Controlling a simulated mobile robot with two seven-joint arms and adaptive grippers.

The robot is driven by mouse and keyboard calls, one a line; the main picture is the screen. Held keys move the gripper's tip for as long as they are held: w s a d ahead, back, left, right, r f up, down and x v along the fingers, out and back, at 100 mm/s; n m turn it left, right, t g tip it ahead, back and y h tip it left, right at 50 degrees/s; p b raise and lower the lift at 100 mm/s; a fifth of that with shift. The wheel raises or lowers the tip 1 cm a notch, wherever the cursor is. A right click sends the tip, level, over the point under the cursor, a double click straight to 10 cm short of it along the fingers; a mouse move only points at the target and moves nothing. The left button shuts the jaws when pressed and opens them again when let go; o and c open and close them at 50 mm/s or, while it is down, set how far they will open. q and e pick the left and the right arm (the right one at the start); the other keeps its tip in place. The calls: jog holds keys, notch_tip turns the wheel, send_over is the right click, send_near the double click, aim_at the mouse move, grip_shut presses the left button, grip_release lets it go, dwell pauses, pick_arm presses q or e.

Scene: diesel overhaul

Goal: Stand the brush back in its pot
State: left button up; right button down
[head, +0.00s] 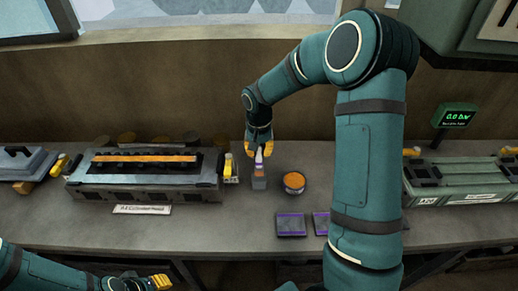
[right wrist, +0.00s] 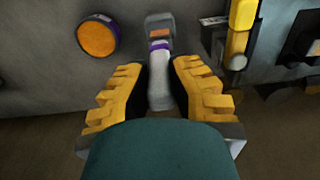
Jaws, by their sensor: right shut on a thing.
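My right gripper (head: 259,146) is shut on the pale handle of the brush (head: 259,168), which hangs upright with its wide grey end down. In the right wrist view the brush handle (right wrist: 160,92), with a purple band, runs between the yellow fingers (right wrist: 160,85). I cannot tell whether the grey end touches the bench. A round pot (head: 294,183) with an orange top stands just right of the brush, apart from it. The pot also shows in the right wrist view (right wrist: 97,39). My left gripper (head: 158,282) is low at the left, its finger gap unclear.
A grey engine block (head: 145,182) stands left of the brush on the bench (head: 215,225), with a yellow-topped item (head: 229,168) at its end. Two dark purple-edged boxes (head: 291,225) lie in front of the pot. A green unit (head: 465,181) stands at the right.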

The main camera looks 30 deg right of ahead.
aim_at(259, 167)
dwell(0.7)
jog(key=shift+f+b, duration=2.4)
jog(key=shift+f, duration=0.8)
jog(key=c, duration=1)
grip_release()
jog(key=shift+o, duration=0.2)
